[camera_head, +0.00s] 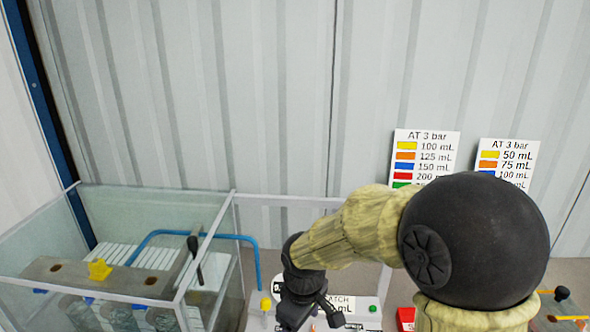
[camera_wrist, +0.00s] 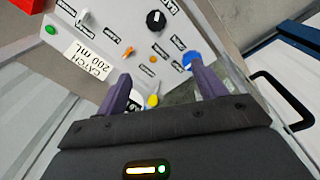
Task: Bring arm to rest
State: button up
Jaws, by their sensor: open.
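My gripper (camera_head: 322,308) hangs at the end of my bent arm, low in the middle of the head view, in front of a control panel. In the wrist view my gripper (camera_wrist: 158,90) has its two dark fingers spread, with nothing held between them. Beyond the fingers is the white control panel (camera_wrist: 117,30), with a black knob, an orange switch, a green button, a blue round part and a "CATCH 200 mL" label. The panel (camera_head: 367,318) is partly hidden by my arm in the head view.
A clear-walled tank (camera_head: 215,285) with a blue pipe (camera_head: 200,233) and a yellow part (camera_head: 99,270) stands at left. Two colour-coded signs (camera_head: 425,150) (camera_head: 508,155) are at the back right. A red box (camera_head: 406,318) sits right of the panel. A corrugated wall (camera_head: 260,90) closes the back.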

jog(key=s+d+m+t, duration=0.1)
jog(key=s+d+m, duration=0.2)
jog(key=d+m, duration=0.2)
jog(key=s+d+m, duration=0.3)
jog(key=d+m, duration=0.2)
jog(key=d, duration=0.4)
jog(key=shift+s+d+f+m+t, duration=0.15)
jog(key=shift+s+f+m+t, duration=0.25)
